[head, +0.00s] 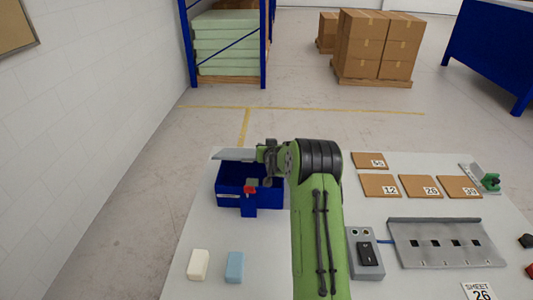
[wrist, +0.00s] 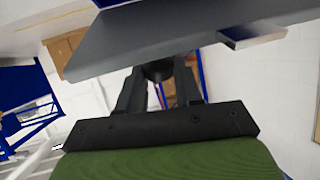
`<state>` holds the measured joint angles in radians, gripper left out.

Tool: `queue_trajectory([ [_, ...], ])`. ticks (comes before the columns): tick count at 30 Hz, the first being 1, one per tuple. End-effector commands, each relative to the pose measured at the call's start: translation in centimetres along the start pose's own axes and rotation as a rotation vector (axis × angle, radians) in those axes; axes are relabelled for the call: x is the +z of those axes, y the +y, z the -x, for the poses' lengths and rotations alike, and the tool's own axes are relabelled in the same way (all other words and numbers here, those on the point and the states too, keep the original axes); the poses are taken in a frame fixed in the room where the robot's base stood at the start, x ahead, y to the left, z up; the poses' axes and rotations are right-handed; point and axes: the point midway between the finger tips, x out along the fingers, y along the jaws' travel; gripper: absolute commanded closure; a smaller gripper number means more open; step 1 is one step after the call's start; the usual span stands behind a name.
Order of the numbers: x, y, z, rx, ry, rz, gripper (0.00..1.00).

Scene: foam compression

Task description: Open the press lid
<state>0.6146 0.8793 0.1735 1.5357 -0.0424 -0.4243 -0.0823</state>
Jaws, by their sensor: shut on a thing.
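The press (head: 228,198) is a dark blue box at the left of the table with a red part on its front. Its lid (head: 234,155) is a grey plate, up off the box at the back, seen nearly edge-on. My gripper (head: 268,156) is at the lid's right end, above the box, and is shut on the lid. In the wrist view, the lid (wrist: 180,35) spans the top as a dark grey slab with a small metal tab. My gripper's fingers (wrist: 160,75) reach up to its underside. The exact part gripped is hidden.
A white block (head: 198,265) and a light blue block (head: 235,267) lie in front of the press. A switch box (head: 366,258), a slotted metal plate (head: 445,255) and numbered brown tiles (head: 381,185) are to the right. My arm covers the table's middle.

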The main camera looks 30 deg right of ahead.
Motion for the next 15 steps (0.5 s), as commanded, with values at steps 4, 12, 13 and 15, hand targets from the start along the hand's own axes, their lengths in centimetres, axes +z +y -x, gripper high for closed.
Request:
queue_trajectory([
  [4,-3.4,0.2,-0.7,0.001,0.025,0.006,1.0],
  [12,-7.3,0.5,-2.4,0.0,-0.021,-0.004,1.0],
  [13,-7.5,0.6,-2.6,0.0,-0.04,-0.008,1.0],
  [15,-8.1,0.7,-3.1,0.001,-0.081,-0.017,1.0],
])
